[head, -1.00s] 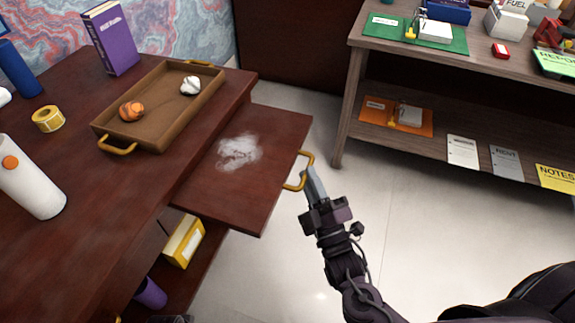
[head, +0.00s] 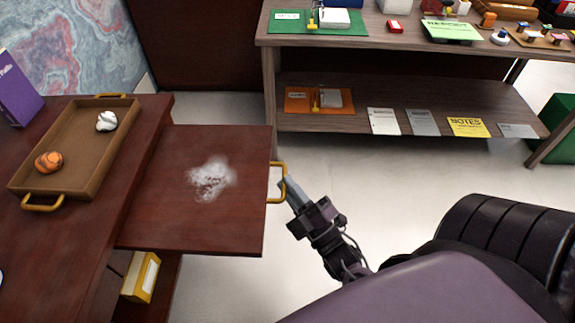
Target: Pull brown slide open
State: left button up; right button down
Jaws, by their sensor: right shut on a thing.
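The brown slide (head: 160,215) is a flat reddish-brown board standing out from the right side of the desk (head: 50,255). A whitish powdery patch (head: 212,178) lies on its top. A brass handle (head: 284,182) is fixed to its right edge. My right gripper (head: 284,187) is shut on this handle, coming from the lower right. The fingertips are partly hidden at the handle's bar. My left gripper is not in view.
A brown tray (head: 92,165) with an orange striped object (head: 49,162) and a white object (head: 106,121) sits on the desk. A yellow box (head: 141,277) stands below the slide. A wooden shelf unit (head: 390,92) stands at the back right. Open floor lies between.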

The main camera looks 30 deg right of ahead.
jog(key=c, duration=1.5)
grip_release()
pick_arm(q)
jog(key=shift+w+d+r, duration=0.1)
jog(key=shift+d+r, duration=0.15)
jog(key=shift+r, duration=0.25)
pick_arm(e)
jog(key=v, duration=0.7)
jog(key=shift+s+f, duration=0.15)
jog(key=shift+s, duration=0.25)
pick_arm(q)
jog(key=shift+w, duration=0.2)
